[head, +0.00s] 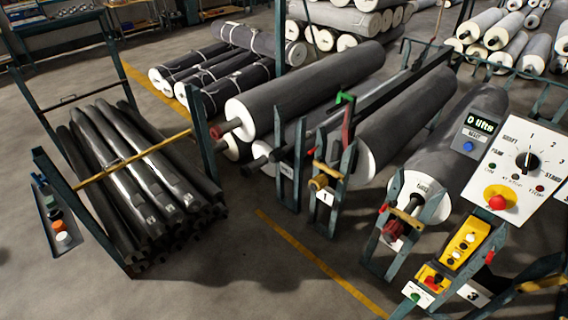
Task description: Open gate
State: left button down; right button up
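No part is plainly marked as a gate. A yellow bar (135,160) runs across the front of a rack of dark rolls at left, between two blue-grey posts; it looks closed across the rolls. Stand 1 (325,180) at centre has a yellow knob (318,183) and a red and green lever (346,115). Another yellow bar (406,217) crosses the stand in front of a roll end to the right. Which of these is the gate I cannot tell. Neither of my grippers shows in the head view.
A button panel (57,220) hangs at the left rack. A white control panel (523,165) with a dial and red button stands at right, above a yellow button box (463,245). Large grey rolls (310,88) fill the middle. The floor (225,275) at front is clear.

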aim_at(318, 162)
jog(key=u, duration=0.2)
jog(key=i, duration=0.85)
jog(key=z, duration=0.1)
